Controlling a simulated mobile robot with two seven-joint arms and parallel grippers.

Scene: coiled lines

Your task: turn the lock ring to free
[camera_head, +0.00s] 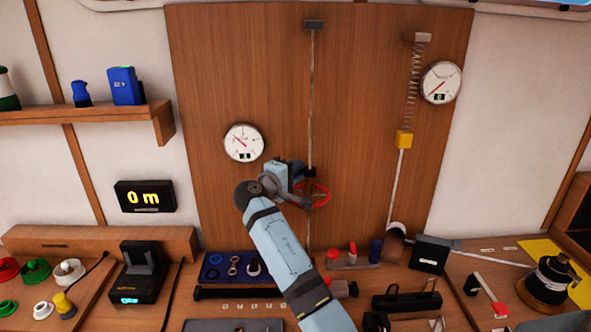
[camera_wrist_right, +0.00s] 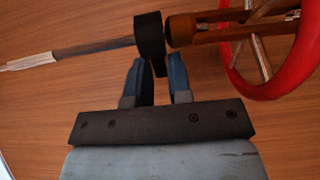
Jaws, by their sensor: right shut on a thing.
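The lock ring appears to be the black collar (camera_wrist_right: 149,35) on the rod in the right wrist view, with a short tab pointing down between my fingers. In the head view the black collar (camera_head: 311,171) is small on the vertical line. My right gripper (camera_wrist_right: 159,72) has its two blue fingers close on either side of the tab, shut on it. In the head view my right gripper (camera_head: 298,178) reaches the line from the left and partly hides the fitting. A red handwheel (camera_head: 321,195) sits just below the collar; it also shows in the right wrist view (camera_wrist_right: 290,85). My left gripper is not in view.
A round gauge (camera_head: 244,143) is on the board left of my gripper. A spring with a yellow block (camera_head: 404,140) and a second gauge (camera_head: 441,83) are to the right. The bench below holds a blue tray (camera_head: 215,270), a black winch (camera_head: 550,280) and several small parts.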

